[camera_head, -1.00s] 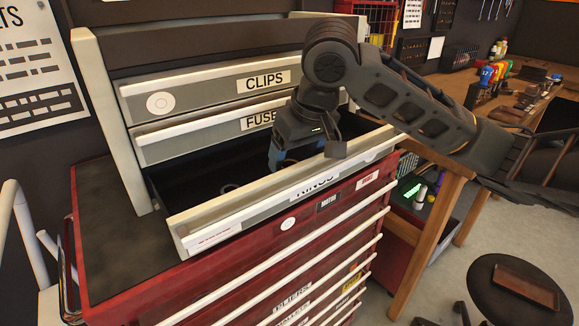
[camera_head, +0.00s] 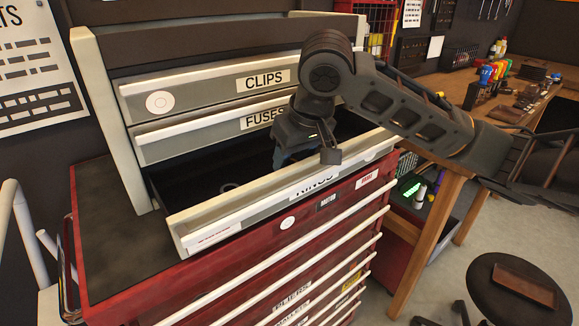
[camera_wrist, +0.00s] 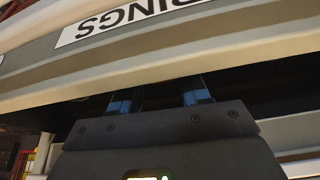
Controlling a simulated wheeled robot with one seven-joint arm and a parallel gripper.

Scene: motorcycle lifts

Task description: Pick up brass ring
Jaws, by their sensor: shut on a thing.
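The open drawer labelled RINGS (camera_head: 200,228) holds a pale ring (camera_head: 229,187) on its dark floor, left of my gripper. My gripper (camera_head: 283,163) reaches down into this drawer behind its front panel. In the wrist view, two blue fingers (camera_wrist: 158,98) stand a little apart and reach behind the drawer front, which hides their tips. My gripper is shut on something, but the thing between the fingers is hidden. I cannot see whether it is the brass ring.
Shut drawers labelled CLIPS (camera_head: 215,86) and FUSES (camera_head: 220,128) sit just above. The open drawer's front wall stands close beside my gripper. A red tool chest (camera_head: 250,290) is below, a wooden workbench (camera_head: 455,85) to the right.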

